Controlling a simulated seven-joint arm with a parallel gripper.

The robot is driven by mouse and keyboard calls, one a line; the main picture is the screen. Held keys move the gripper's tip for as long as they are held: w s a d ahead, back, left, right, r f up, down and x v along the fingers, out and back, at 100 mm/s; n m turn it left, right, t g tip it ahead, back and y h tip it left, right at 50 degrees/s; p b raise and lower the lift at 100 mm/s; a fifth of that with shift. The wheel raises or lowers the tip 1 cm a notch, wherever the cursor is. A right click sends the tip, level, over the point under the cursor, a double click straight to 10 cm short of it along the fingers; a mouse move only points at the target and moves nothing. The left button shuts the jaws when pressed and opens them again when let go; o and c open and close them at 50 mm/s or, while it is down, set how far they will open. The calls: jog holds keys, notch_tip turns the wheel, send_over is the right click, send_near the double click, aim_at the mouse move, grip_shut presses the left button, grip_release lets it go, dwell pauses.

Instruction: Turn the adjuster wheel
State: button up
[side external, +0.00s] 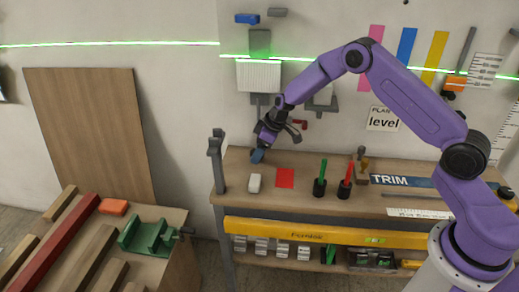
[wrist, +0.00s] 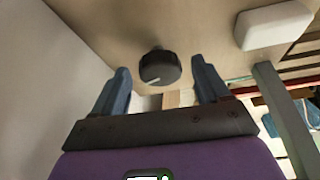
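A round black knob with a pale line on its face, which looks like the adjuster wheel (wrist: 158,68), shows in the wrist view. It lies between and just beyond the fingertips of my gripper (wrist: 160,82), whose two blue fingers are spread apart and empty. A gap shows on both sides of the wheel, so neither finger appears to touch it. In the side view my gripper (side external: 258,155) is low over the left part of the workbench, tilted downward. I cannot make out the wheel in that view; the gripper seems to hide it.
A white block (side external: 254,183) lies on the workbench (side external: 228,180) close to my gripper; it also shows in the wrist view (wrist: 272,25). A red square (side external: 285,178) and two dark holders with green (side external: 320,187) and red (side external: 345,188) sticks are to the right. A grey post (side external: 217,160) stands left.

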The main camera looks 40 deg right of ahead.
jog(key=v, duration=0.7)
jog(key=shift+r, duration=0.2)
jog(key=shift+s, duration=0.1)
jog(key=s+a+r+n+g, duration=0.1)
jog(key=s+a+r, duration=0.25)
jog(key=s, duration=0.45)
jog(key=s+a+r+n+g, duration=0.1)
jog(key=s+a+r, duration=0.25)
jog(key=s, duration=0.35)
jog(key=s+a+r+n+g, duration=0.1)
jog(key=s+a+r, duration=0.25)
jog(key=s, duration=0.45)
jog(key=s+d+r+n+h, duration=0.1)
jog(key=s+d, duration=0.3)
jog(key=s, duration=0.6)
jog(key=s+d+r+h, duration=0.1)
jog(key=s+d, duration=0.3)
jog(key=s, duration=0.6)
jog(key=shift+n, duration=0.4)
jog(key=shift+s+r, duration=0.1)
